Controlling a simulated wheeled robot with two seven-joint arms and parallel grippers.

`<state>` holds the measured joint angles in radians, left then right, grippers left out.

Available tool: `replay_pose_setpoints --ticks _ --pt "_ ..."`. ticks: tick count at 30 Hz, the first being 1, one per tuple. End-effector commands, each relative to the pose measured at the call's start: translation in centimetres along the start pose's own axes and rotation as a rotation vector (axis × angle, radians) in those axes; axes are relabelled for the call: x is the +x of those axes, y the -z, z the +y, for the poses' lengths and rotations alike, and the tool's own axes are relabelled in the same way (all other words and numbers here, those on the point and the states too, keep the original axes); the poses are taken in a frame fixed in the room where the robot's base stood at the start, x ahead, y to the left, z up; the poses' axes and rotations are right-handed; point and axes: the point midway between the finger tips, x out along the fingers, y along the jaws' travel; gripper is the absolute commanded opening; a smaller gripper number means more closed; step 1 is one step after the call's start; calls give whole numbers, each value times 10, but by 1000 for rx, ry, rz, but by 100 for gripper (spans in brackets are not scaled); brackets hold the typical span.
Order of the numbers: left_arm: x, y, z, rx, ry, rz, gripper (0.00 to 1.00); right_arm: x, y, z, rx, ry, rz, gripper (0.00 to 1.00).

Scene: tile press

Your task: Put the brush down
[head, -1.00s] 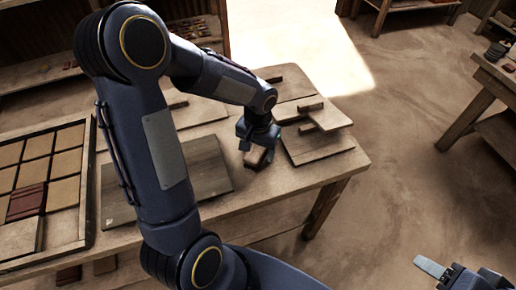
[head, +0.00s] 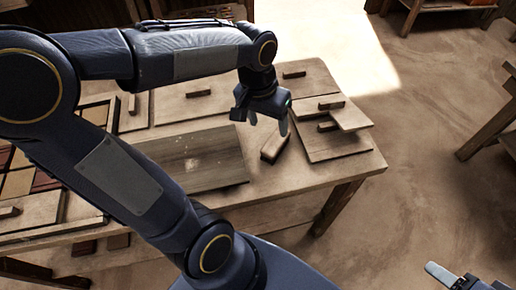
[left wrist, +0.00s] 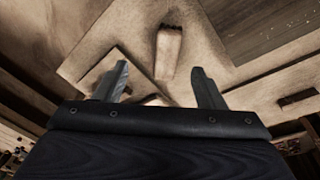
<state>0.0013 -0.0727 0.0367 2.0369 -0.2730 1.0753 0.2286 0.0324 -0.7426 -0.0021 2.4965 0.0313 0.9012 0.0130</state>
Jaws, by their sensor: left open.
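The brush (head: 274,147), a small wooden block with a darker side, lies on the bench top (head: 232,210) between the large dark board and the handled boards. My left gripper (head: 266,121) is just above and behind it, open, with nothing between its fingers. In the left wrist view the brush (left wrist: 168,52) shows beyond the two spread fingertips (left wrist: 160,82), apart from them. My right gripper (head: 452,278) is only partly in view at the bottom right corner; one pale finger shows, and its opening cannot be judged.
A dark board (head: 200,170) with a pale dusty patch lies left of the brush. Several handled boards (head: 320,143) lie to the right, one overlapping another. A tile tray (head: 50,224) at the left is partly hidden by my left arm. Bare bench top lies in front of the brush.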

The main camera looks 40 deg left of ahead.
Motion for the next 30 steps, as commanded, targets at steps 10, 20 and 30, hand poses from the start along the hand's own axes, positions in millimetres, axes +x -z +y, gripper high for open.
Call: replay_pose_setpoints --ticks 10,20,30 --pt "-18 -102 21 -38 -225 285 63 0 0 0 0 0 0 57" --pt "-14 -117 28 -45 -268 345 63 0 0 0 0 0 0 57" --pt "-18 -116 29 -44 -267 344 63 -3 2 -1 0 0 0 57"
